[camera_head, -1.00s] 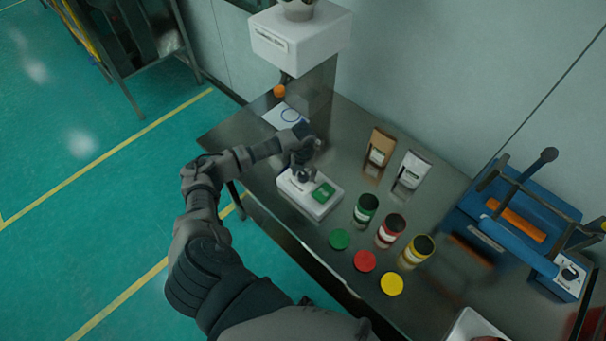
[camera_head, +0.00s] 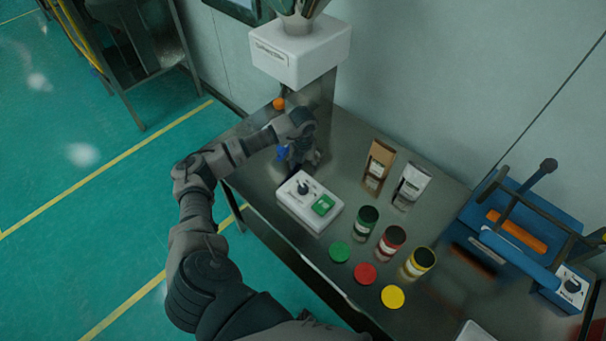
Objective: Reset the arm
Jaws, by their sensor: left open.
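My left arm comes in from the left over the table edge. Its gripper (camera_head: 302,158) is open and hangs just behind the white control box (camera_head: 309,213), which has a dark knob and a green part on top. No object shows between the fingers, though their tips are small and dark here. My right gripper is not in view.
Green, red and yellow jars (camera_head: 391,241) stand on the metal table with matching lids (camera_head: 365,273) in front. Two pouches (camera_head: 378,166) stand behind. A white-topped machine (camera_head: 300,50) is at the back, a blue machine (camera_head: 515,225) at right. Open floor lies left.

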